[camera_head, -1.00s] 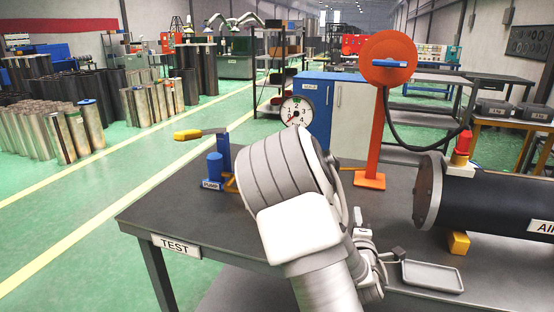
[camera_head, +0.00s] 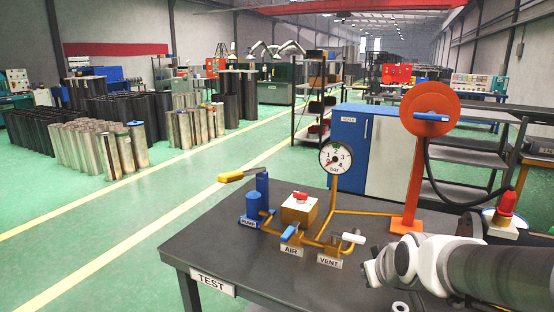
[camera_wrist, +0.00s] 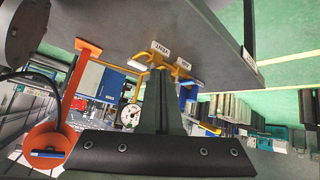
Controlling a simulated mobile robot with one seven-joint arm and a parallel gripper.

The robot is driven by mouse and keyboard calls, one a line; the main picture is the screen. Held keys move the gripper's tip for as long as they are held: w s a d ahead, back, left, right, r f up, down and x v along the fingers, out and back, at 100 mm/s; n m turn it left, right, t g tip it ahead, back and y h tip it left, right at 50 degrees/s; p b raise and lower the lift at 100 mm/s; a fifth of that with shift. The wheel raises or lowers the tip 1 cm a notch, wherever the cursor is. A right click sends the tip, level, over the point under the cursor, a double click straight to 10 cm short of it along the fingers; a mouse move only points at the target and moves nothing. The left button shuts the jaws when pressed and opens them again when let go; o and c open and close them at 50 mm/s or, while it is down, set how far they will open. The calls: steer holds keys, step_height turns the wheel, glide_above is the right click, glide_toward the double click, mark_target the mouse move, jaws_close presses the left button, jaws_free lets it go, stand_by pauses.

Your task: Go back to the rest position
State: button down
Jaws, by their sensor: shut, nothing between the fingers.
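My arm reaches in from the lower right of the head view, over the right part of the dark test table (camera_head: 205,262). The end of my arm, light grey, points left, but its fingertips cannot be made out there. In the wrist view my gripper (camera_wrist: 160,76) shows as dark fingers closed together, with nothing between them. The table appears turned in that view, with the VENT and AIR labels and yellow pipes beyond the fingers.
On the table stand a blue pump (camera_head: 254,207), a pressure gauge (camera_head: 336,157), a blue-handled AIR valve (camera_head: 291,234), a white-handled VENT valve (camera_head: 352,238) and an orange post with a round disc (camera_head: 431,109). A small pale ring (camera_head: 400,307) lies near the front edge. Green floor is open at left.

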steer(key=s+a+r+m+g+p, duration=0.1)
steer(key=s+a+r, duration=0.1)
steer(key=s, duration=0.6)
steer(key=s+a+r+m+g+p, duration=0.1)
steer(key=s+a+r+g, duration=0.1)
steer(key=s+r, duration=0.3)
steer(key=shift+s+p, duration=0.35)
steer(key=shift+s, duration=1.2)
